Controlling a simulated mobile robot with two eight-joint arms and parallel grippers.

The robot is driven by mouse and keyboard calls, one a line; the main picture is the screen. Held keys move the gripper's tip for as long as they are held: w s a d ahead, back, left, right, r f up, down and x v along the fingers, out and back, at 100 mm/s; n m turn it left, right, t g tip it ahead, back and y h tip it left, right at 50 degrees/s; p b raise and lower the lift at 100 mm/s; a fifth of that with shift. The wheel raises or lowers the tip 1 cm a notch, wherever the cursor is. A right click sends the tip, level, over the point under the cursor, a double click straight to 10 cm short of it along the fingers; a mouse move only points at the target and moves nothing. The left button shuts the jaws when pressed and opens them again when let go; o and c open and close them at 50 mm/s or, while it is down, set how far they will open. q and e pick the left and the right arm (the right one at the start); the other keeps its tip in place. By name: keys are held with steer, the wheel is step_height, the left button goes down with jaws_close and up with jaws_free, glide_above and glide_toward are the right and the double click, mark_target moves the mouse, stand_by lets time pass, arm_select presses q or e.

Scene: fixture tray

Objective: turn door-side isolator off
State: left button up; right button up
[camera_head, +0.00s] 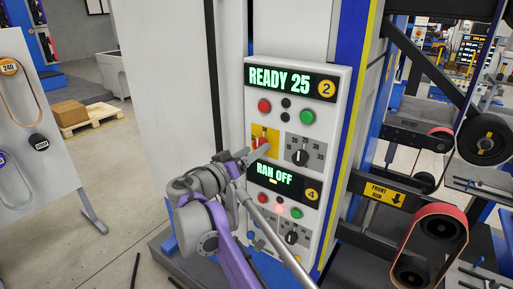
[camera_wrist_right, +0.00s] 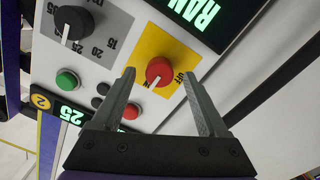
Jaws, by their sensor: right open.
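A red rotary isolator knob (camera_head: 260,142) sits on a yellow plate on the upper unit of a white control panel (camera_head: 340,140). In the right wrist view the red knob (camera_wrist_right: 160,71) has a white pointer line aimed down and slightly left; "OFF" is printed on the yellow plate (camera_wrist_right: 150,45) to its right. My right gripper (camera_head: 256,155) is at the plate, open. In the right wrist view its fingers (camera_wrist_right: 158,76) stand on either side of the knob with gaps visible; contact cannot be told. My left gripper is not in view.
The upper display (camera_head: 285,80) reads "READY 25"; the lower display (camera_head: 275,176) reads "RAN OFF". A black dial (camera_head: 300,157) is right of the knob. Red (camera_head: 264,106) and green (camera_head: 307,117) buttons are above. My arm hides part of the lower unit. Belt machinery (camera_head: 430,230) stands right.

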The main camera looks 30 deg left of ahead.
steer(key=shift+w+d, duration=0.1)
steer(key=shift+w, duration=0.95)
jaws_close()
